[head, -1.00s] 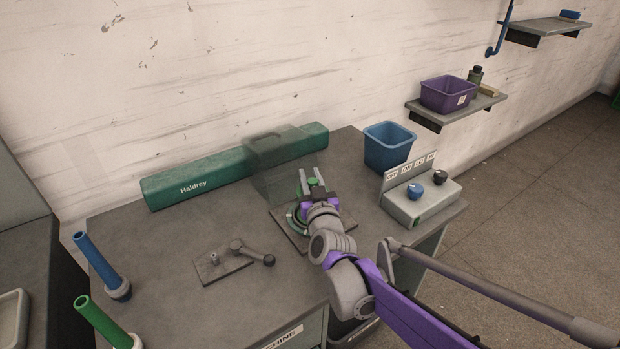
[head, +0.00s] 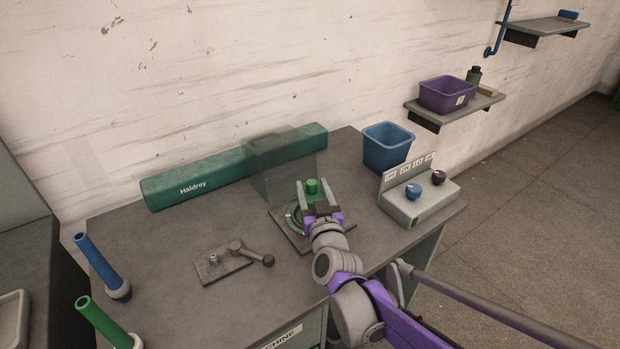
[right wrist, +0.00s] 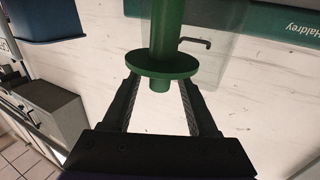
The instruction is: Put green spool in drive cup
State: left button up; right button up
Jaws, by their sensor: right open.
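The green spool (head: 313,187) stands over the dark square plate (head: 284,232) on the bench. In the right wrist view it shows as a green shaft with a wide flange and a short stub (right wrist: 164,62). My right gripper (head: 314,190) is open, with one finger on either side of the spool. In the right wrist view the fingers (right wrist: 158,82) are spread wide, with gaps beside the stub. A green ring (head: 292,216) shows on the plate; the spool's lower end is hidden, so I cannot tell how it sits in the drive cup. My left gripper is not in view.
A translucent guard (head: 272,172) stands behind the spool, before the green Haldrey housing (head: 200,184). A knob box (head: 420,202) and blue bin (head: 388,147) are at right. A lever plate (head: 222,264) and tilted blue (head: 95,262) and green tubes (head: 98,318) are at left.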

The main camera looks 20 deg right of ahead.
jog(key=v, duration=0.7)
jog(key=shift+s+p, duration=0.35)
jog(key=shift+p, duration=0.05)
jog(key=shift+a, duration=0.15)
